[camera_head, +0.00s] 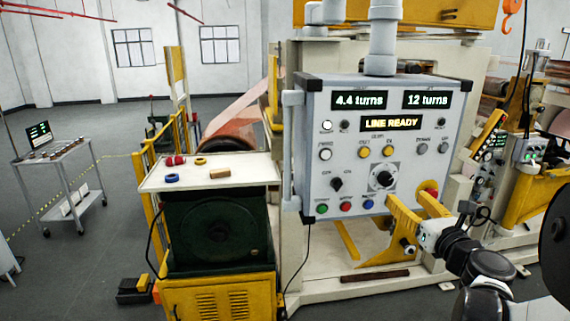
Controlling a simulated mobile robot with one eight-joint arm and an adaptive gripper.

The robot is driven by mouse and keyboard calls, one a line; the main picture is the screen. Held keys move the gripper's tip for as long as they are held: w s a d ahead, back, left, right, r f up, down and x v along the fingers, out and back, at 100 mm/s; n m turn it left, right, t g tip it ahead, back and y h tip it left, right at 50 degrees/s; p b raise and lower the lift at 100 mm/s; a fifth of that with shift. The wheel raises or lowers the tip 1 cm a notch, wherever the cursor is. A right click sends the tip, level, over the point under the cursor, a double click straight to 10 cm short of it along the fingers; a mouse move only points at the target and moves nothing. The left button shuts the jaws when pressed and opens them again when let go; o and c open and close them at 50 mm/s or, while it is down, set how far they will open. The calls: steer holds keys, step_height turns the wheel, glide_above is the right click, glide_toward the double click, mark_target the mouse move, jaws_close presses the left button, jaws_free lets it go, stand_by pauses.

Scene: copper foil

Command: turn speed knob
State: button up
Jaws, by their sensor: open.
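A grey control panel (410,135) faces me in the head view, with displays reading "4.4 turns", "12 turns" and "LINE READY". A large black knob (384,179) sits on a pale dial plate right of the panel's lower middle. A smaller black knob (336,184) is to its left. The labels are too small to read, so which one is the speed knob cannot be told from text. My yellow gripper (405,197) is open and empty, just below and right of the large knob. It appears apart from the knob; the depth gap is unclear.
A red button (430,187) lies close to the right finger. Green (322,209), red and blue buttons line the panel's bottom. A white-topped table (250,164) with tape rolls stands left of the panel.

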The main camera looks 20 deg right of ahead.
mark_target(388, 181)
steer(key=x, duration=1)
steer(key=shift+w+a, duration=0.1)
steer(key=shift+a, duration=0.05)
steer(key=c, duration=1.2)
